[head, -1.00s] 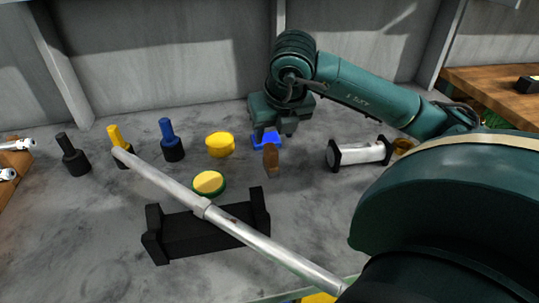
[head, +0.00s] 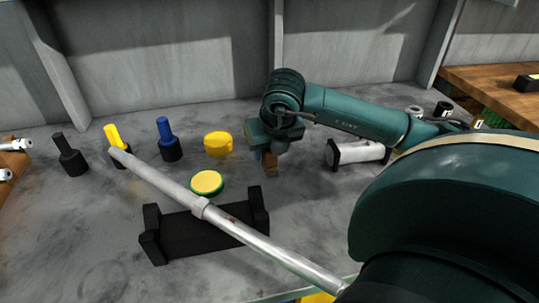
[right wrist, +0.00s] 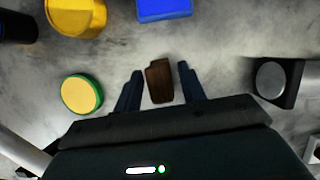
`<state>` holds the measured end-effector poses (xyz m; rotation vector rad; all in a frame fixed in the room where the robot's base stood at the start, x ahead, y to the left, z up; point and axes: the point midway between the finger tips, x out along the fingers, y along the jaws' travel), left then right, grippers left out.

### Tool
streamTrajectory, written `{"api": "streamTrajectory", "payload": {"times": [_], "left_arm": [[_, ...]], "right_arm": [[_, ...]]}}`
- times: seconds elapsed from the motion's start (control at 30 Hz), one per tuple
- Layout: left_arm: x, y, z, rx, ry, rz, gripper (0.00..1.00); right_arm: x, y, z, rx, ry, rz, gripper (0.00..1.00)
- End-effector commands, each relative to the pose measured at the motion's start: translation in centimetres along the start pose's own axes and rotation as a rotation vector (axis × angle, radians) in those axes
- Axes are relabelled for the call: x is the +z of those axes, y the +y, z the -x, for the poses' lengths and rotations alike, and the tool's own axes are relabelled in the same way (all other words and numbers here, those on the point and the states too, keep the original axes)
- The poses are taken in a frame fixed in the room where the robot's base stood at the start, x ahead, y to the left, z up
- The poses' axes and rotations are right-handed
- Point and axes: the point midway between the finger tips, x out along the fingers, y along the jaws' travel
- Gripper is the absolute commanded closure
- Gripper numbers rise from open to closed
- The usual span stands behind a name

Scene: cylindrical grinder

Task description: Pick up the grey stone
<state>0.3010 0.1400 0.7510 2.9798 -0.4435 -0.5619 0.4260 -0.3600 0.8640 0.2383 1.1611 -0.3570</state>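My right gripper (head: 267,157) points down over a brown block (head: 271,170) on the grey surface. In the right wrist view its dark blue fingers (right wrist: 158,84) are apart, with the brown block (right wrist: 160,82) between them and a gap on each side. No plain grey stone shows clearly. A light grey cylinder with black ends (head: 360,152) lies to the right of the gripper; I cannot tell whether it is the stone. A grey round face in a black block (right wrist: 270,79) shows at the right wrist view's right. My left gripper is not in view.
A yellow pot (head: 218,144), a green-rimmed yellow disc (head: 206,183) and several handled tools stand left of the gripper. A long metal rod (head: 240,229) crosses above a black cradle (head: 190,237). A blue object (right wrist: 164,9) lies beyond the block.

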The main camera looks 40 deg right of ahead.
Motion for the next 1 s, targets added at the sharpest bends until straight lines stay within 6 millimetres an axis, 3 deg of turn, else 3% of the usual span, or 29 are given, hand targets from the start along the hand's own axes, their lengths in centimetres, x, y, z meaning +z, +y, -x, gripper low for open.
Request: {"api": "streamTrajectory", "payload": {"times": [0.47,0.77,1.0], "left_arm": [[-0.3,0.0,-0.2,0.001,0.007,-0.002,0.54],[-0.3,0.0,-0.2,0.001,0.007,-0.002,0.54],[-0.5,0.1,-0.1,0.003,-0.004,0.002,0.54]], "right_arm": [[0.0,0.0,0.0,0.000,0.000,0.000,0.99],[0.2,0.0,0.3,0.001,-0.002,-0.001,1.00],[1.8,0.1,3.9,0.003,-0.008,-0.002,1.00]]}}
